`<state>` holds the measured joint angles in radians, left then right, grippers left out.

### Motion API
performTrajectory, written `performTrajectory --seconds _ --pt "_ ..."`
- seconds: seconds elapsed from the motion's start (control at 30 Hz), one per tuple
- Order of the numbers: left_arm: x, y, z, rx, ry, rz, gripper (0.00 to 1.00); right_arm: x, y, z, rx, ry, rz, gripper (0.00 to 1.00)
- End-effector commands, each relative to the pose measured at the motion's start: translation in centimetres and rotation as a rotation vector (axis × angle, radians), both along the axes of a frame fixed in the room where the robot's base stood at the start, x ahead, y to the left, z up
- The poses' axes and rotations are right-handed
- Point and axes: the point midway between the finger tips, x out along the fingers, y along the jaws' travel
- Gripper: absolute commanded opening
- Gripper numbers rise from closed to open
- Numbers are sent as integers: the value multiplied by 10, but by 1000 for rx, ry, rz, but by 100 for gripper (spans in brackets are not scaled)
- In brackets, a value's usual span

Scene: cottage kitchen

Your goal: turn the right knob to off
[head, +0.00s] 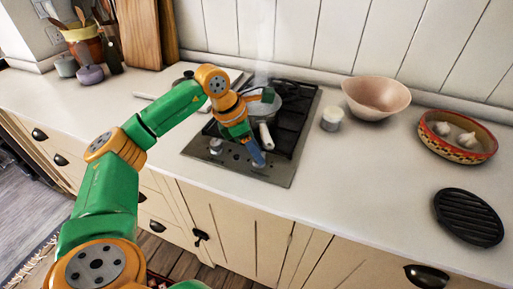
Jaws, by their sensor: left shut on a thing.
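The stove (283,174) is a dark cooktop with a steel front strip, set into the white counter. The left knob (216,146) shows on the front strip. My left gripper (258,161) reaches down to the right part of that strip and is shut on the right knob, which its fingers mostly hide. I cannot tell the knob's angle. A pan (267,105) with a pale handle (266,136) stands on the cooktop behind the gripper, partly hidden by my arm, and steam rises from it. My right gripper is not in view.
A small white jar (331,118), a pink bowl (376,97), a patterned bowl with garlic (445,148) and a black trivet (468,217) stand right of the stove. Cutting boards (139,34) and a utensil pot (84,42) stand at the back left. The counter's front is clear.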

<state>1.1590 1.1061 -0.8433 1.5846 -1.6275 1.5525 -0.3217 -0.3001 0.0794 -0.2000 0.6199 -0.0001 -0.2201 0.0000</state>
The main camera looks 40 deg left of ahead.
Motion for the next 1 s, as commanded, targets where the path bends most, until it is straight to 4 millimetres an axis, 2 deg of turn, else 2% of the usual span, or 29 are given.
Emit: performTrajectory --seconds 0.2,0.23,0.3,0.33,0.67,0.9,1.0 --pt "0 0 0 1 -3 -1 0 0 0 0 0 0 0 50" --pt "0 0 0 1 -3 -1 45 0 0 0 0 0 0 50" --pt "0 0 0 1 -3 -1 63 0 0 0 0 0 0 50" --pt "0 0 0 1 -3 -1 69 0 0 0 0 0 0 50" --pt "-1 1 5 0 -5 0 69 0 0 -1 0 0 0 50" --pt "-15 14 52 0 -8 1 69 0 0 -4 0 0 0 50" --pt "-19 17 63 0 -5 0 69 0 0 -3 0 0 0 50"
